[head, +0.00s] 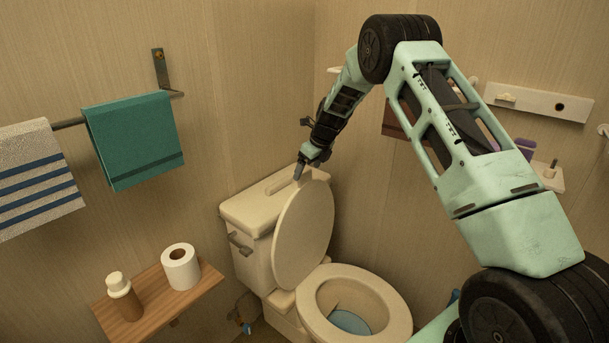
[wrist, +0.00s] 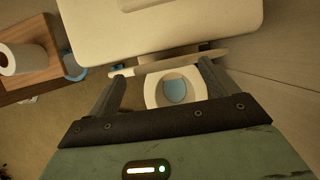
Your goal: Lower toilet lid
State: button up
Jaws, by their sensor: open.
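The toilet lid (head: 304,232) is a beige oval and stands raised, leaning back toward the tank (head: 247,212). The seat ring (head: 327,296) is down on the bowl, and blue water shows inside. My gripper (head: 301,172) points downward just above the lid's top edge, near the tank top. In the wrist view my gripper (wrist: 161,72) is open and empty, with its fingers spread. The lid (wrist: 180,65) shows edge-on there as a thin strip across the fingertips, between the tank top (wrist: 160,28) and the bowl (wrist: 175,92). Contact with the lid cannot be told.
A wooden shelf (head: 195,296) at lower left carries a paper roll (head: 181,267) and a brown bottle (head: 123,297). A teal towel (head: 134,139) and a striped towel (head: 36,178) hang on the left wall. Walls stand close behind and to the right of the toilet.

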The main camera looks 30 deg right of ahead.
aim_at(306, 172)
jog(key=shift+x, duration=2.1)
